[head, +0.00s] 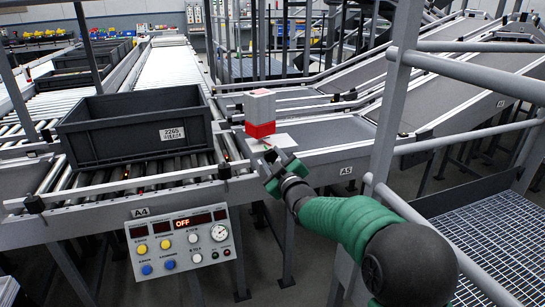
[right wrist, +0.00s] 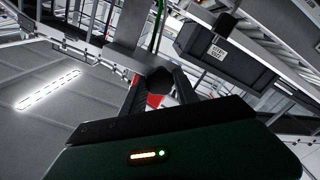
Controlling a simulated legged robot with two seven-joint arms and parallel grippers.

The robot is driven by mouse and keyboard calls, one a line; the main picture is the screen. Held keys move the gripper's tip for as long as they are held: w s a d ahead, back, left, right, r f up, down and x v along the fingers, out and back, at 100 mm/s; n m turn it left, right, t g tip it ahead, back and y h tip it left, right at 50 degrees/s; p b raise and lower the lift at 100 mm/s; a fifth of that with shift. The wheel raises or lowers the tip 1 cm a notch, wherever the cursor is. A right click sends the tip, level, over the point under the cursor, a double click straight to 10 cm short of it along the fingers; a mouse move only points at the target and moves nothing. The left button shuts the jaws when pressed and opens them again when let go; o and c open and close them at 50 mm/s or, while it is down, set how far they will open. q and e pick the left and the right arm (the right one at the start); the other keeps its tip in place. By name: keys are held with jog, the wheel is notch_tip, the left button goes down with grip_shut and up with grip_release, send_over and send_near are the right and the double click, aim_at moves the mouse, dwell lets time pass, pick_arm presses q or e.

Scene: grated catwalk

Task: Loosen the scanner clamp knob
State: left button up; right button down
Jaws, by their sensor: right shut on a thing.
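The scanner (head: 260,112), a grey box with a red lower part, stands on a light bracket plate (head: 280,142) at the conveyor's edge. My right gripper (head: 270,158) is just below and in front of it, at the plate's near edge. In the right wrist view, the dark clamp knob (right wrist: 160,80) sits between the two fingers of my right gripper (right wrist: 157,90), which are shut on it. A red part of the scanner (right wrist: 152,101) shows behind the fingers. In the head view the knob is hidden by the gripper. My left gripper is not in view.
A grey crate (head: 130,128) labelled 2265 sits on the rollers left of the scanner. The A4 control panel (head: 182,242) hangs below, its display reading OFF. Grey railings (head: 393,110) stand close to my right arm. Sloping chutes (head: 440,75) run at the back right.

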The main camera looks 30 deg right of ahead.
jog(key=m, duration=0.2)
jog(key=m+p, duration=0.1)
jog(key=shift+f+m, duration=0.35)
jog(key=shift+m, duration=0.05)
jog(key=m+p, duration=0.1)
jog(key=m, duration=0.2)
jog(key=shift+m+p, duration=0.3)
jog(key=shift+p, duration=0.05)
jog(key=m+p, duration=0.1)
jog(key=m, duration=0.2)
jog(key=shift+m+p, duration=0.65)
jog(key=shift+m, duration=0.85)
jog(key=shift+f+m, duration=0.1)
jog(key=shift+m, duration=0.2)
jog(key=c, duration=1.3)
grip_release()
jog(key=o, duration=0.4)
jog(key=shift+r, duration=0.2)
jog(key=shift+c, duration=0.2)
